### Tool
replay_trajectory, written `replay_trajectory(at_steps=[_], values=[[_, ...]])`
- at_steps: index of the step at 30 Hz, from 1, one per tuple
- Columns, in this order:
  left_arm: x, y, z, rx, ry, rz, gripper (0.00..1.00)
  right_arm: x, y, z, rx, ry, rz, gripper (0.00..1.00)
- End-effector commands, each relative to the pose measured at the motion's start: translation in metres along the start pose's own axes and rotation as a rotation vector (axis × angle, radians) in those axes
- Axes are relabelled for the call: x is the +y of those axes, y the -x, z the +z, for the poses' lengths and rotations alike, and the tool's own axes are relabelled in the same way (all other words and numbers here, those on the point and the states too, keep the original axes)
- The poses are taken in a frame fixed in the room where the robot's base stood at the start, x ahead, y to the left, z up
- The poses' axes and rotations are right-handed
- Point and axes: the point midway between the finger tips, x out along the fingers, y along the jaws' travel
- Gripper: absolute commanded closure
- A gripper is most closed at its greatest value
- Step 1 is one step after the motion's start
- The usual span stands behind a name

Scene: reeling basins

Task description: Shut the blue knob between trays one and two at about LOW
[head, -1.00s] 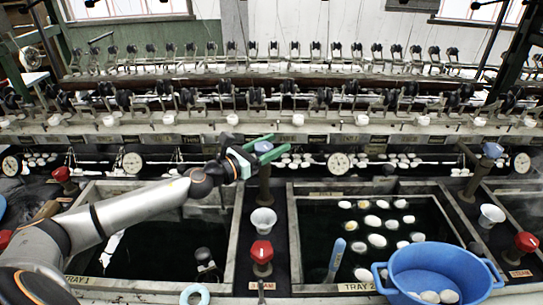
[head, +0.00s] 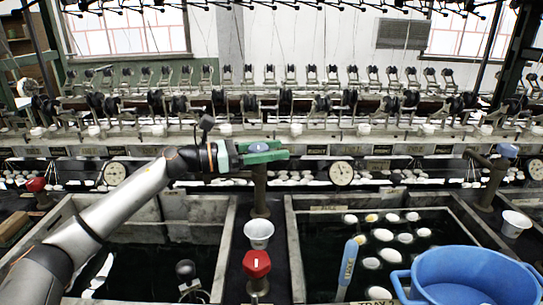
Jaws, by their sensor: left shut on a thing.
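The blue knob (head: 261,147) tops a dark post (head: 260,190) on the strip between tray one (head: 226,245) and tray two (head: 297,260). My left gripper (head: 264,152) reaches in from the left, and its green fingers are shut on this knob. The fingers hide most of the knob; only a bit of its blue top shows. No mark for LOW can be read on it. My right gripper is not in view.
A white cup (head: 259,234) and a red knob (head: 256,264) stand nearer on the same strip. A blue tub (head: 465,278) sits over tray two, by a blue tool (head: 348,266). Another blue knob (head: 507,151) is at the right. Reeling machinery lies behind.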

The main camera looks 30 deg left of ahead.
Motion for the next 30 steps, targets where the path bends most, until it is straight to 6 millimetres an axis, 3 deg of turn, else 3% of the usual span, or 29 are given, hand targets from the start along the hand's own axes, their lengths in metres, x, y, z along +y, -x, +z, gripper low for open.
replay_trajectory(at_steps=[11,12,20,30], values=[[-0.0002,0.0000,0.0018,-0.003,0.000,-0.005,1.00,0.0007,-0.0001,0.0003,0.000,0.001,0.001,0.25],[-0.0002,0.0000,0.0018,-0.003,0.000,-0.005,0.43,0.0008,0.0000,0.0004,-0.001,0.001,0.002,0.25],[-0.0002,0.0000,0.0010,-0.002,0.000,-0.005,0.15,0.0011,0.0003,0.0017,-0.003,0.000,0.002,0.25],[0.0003,0.0044,-0.0006,0.000,0.001,-0.003,0.15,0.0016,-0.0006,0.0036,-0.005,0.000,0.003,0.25]])
